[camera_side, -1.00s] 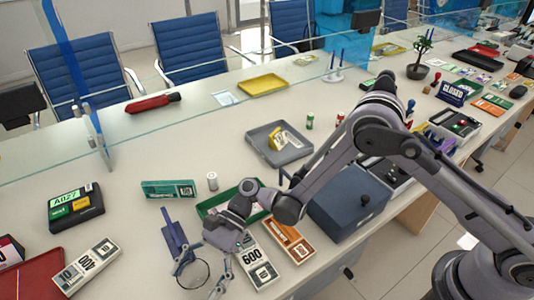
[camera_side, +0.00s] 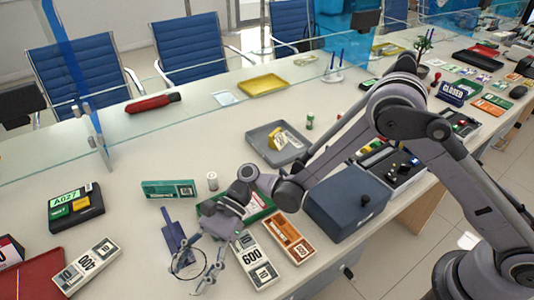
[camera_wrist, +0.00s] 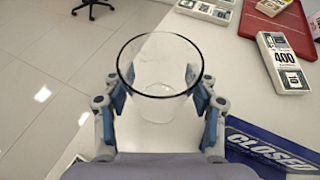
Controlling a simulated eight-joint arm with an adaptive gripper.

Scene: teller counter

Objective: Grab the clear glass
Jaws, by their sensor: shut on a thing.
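The clear glass (camera_wrist: 158,112) stands between the two blue-padded fingers of my gripper (camera_wrist: 161,85) in the wrist view. Its dark round rim and see-through wall show, with the pads against its sides. In the side view the glass (camera_side: 188,263) shows as a faint round rim at the counter's front edge. My gripper (camera_side: 190,272) is shut on it there, one finger on each side. Whether the glass's base touches the counter is hard to tell.
A blue CLOSED sign (camera_wrist: 268,150) lies close beside the right finger. Banknote bundles (camera_side: 88,267) and (camera_side: 255,260) lie to either side. A green tray (camera_side: 262,207) sits behind my gripper. The counter's front edge is close, with floor (camera_wrist: 45,95) beyond.

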